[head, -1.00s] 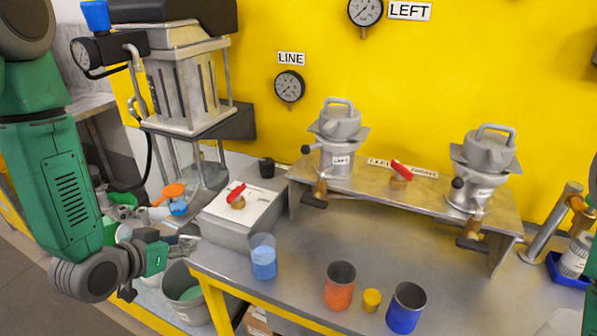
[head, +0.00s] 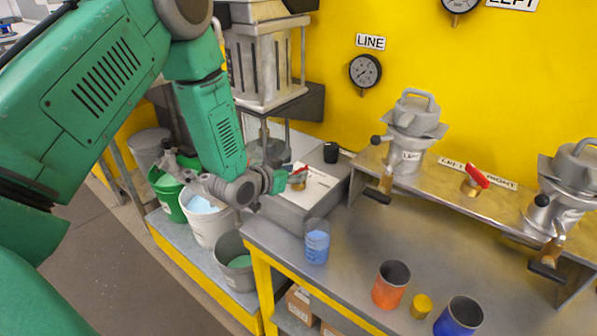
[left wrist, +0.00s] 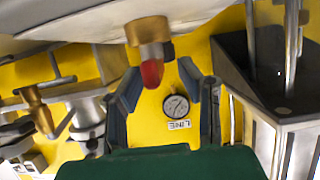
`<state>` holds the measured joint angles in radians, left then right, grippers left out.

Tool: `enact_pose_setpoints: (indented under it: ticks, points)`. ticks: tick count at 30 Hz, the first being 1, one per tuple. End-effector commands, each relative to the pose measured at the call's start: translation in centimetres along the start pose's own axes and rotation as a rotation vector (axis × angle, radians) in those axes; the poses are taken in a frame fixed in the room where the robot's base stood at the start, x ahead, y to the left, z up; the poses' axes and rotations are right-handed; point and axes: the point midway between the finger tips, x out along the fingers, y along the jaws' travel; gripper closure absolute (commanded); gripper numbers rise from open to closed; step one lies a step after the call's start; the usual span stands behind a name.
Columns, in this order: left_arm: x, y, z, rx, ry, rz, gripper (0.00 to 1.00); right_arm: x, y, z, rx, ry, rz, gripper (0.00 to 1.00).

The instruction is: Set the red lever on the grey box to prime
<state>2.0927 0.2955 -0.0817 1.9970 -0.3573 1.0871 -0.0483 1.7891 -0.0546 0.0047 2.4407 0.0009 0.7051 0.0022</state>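The grey box (head: 284,212) with a pale top stands at the left end of the metal table. Its red lever (head: 303,169) sits on a brass valve body (head: 298,181). My left gripper (head: 283,181) is at the lever's left side, partly covering the valve. In the left wrist view, upside down, the gripper (left wrist: 164,80) is open. The red lever tip (left wrist: 152,74) shows between the two fingers, nearer the left one, below the brass body (left wrist: 147,31). I cannot tell whether a finger touches it. My right gripper is out of view.
A LINE gauge (head: 365,71) is on the yellow wall. A clear cup of blue liquid (head: 317,242) stands in front of the box, a small black cup (head: 331,152) behind it. Another red lever (head: 477,176) is on the raised shelf. Buckets (head: 209,220) stand at the left.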

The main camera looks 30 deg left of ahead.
Motion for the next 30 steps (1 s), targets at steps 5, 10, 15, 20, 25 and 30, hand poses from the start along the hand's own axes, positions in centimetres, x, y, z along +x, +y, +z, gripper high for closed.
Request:
enact_pose_setpoints:
  ticks: [5,10,15,20,25,30]
  points:
    - [1.33,0.11,-0.03,0.001,0.000,0.001,0.68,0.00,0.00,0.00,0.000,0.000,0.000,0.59]
    - [1.50,0.22,-0.06,0.001,0.000,0.001,0.68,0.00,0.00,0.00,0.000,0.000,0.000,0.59]
    - [1.49,0.11,-0.03,0.000,0.000,0.001,0.82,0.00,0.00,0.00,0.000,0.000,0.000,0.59]
    - [1.48,0.08,0.01,0.000,-0.001,0.001,1.00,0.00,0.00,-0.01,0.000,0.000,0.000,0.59]
    - [1.48,0.08,0.05,-0.002,-0.001,0.000,1.00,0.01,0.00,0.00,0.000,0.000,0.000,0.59]
    - [1.48,0.07,0.09,-0.008,-0.003,-0.016,1.00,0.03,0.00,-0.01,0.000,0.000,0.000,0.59]
